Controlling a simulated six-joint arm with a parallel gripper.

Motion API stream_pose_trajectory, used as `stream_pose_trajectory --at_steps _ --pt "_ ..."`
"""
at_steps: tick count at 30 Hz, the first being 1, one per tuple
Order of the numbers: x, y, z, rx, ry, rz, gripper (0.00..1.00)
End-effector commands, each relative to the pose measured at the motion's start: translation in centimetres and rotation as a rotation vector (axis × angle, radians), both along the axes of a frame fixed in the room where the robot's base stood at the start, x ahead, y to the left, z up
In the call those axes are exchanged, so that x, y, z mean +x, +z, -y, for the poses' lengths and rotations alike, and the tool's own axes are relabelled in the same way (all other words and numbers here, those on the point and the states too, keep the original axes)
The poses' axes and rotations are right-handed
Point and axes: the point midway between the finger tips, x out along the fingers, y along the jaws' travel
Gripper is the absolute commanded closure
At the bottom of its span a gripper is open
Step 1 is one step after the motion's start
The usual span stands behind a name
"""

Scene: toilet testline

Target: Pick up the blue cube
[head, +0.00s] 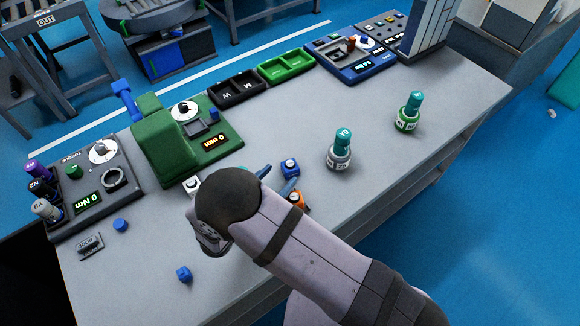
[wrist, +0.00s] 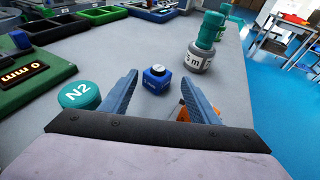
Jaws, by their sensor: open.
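A blue cube (head: 290,167) with a pale round mark on top sits on the grey bench, just beyond my gripper (head: 276,179). In the wrist view the blue cube (wrist: 157,77) shows between and slightly ahead of the fingertips of my gripper (wrist: 159,80). The two blue fingers are spread with nothing held between them. In the head view my wrist hides part of the bench and most of the gripper. Another small blue block (head: 184,273) lies at the front of the bench, and a blue piece (head: 121,225) lies at the left.
An orange object (wrist: 183,113) is close by the right finger. A teal N2 cap (wrist: 79,95) stands left of the left finger. A grey bottle (head: 340,158) and a green bottle (head: 407,120) stand to the right. A green machine (head: 170,150) and trays (head: 286,68) line the back.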

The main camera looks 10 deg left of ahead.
Motion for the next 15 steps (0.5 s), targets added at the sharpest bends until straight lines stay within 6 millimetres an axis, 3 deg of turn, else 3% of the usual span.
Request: stream_pose_trajectory --at_steps 7,15 --pt "0.8 -0.1 0.3 -0.001 -0.003 0.0 0.44" --pt "3.8 -1.0 1.3 -0.001 -0.003 -0.002 0.44"
